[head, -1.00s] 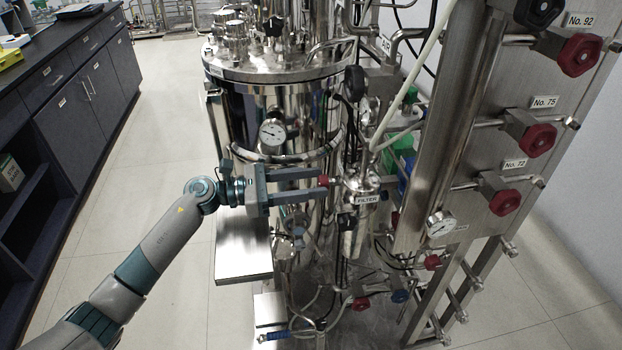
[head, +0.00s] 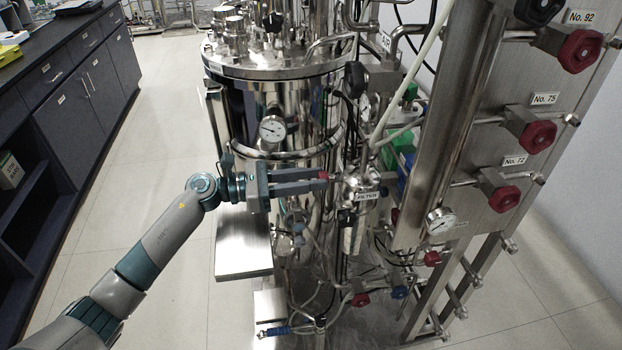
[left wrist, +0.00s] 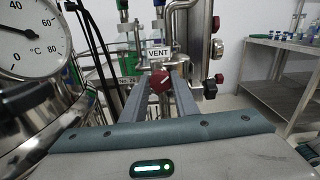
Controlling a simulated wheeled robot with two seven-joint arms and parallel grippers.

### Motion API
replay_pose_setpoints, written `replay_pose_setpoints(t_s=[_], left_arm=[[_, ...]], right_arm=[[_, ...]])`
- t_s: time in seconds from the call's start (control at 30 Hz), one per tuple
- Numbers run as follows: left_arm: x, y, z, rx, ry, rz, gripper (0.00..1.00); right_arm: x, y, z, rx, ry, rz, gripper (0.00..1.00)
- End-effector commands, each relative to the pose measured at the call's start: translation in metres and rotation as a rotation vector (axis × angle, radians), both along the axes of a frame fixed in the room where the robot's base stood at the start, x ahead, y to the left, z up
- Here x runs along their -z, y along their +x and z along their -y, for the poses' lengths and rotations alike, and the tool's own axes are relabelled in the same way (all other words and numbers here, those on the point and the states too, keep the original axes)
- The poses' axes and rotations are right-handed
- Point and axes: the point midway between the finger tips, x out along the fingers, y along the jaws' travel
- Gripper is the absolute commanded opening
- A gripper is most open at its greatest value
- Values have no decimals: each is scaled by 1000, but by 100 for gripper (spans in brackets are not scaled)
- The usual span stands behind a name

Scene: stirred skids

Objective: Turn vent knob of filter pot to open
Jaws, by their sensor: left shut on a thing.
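The filter pot (head: 354,212) is a small shiny metal vessel with a FILTER label, standing in front of the large steel tank. Its red vent knob (left wrist: 160,81) sits below a VENT label (left wrist: 158,52) in the left wrist view, with a pale mark slanting across its face. In the head view the knob (head: 323,176) shows as a small red spot at the fingertips. My left gripper (head: 322,180) reaches in from the left and is shut on the vent knob, one finger on either side of it. My right gripper is not in view.
The steel tank (head: 290,110) with a dial gauge (head: 272,129) stands behind my left gripper. A panel (head: 520,130) with several red valve knobs rises at the right. Thin hoses and pipes crowd the pot. Open floor (head: 160,130) lies at the left, before dark cabinets (head: 88,85).

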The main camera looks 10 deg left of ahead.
Motion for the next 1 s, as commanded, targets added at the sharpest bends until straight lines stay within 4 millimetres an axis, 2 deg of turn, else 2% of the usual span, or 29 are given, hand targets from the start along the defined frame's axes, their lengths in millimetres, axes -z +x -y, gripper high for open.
replay_pose_setpoints(t_s=[0.7, 1.0], left_arm=[[0, 2, -1, -2, -146, -449, 4], [0, 2, -1, -1, -171, -526, 4]], right_arm=[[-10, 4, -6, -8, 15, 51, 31], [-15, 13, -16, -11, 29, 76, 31]])
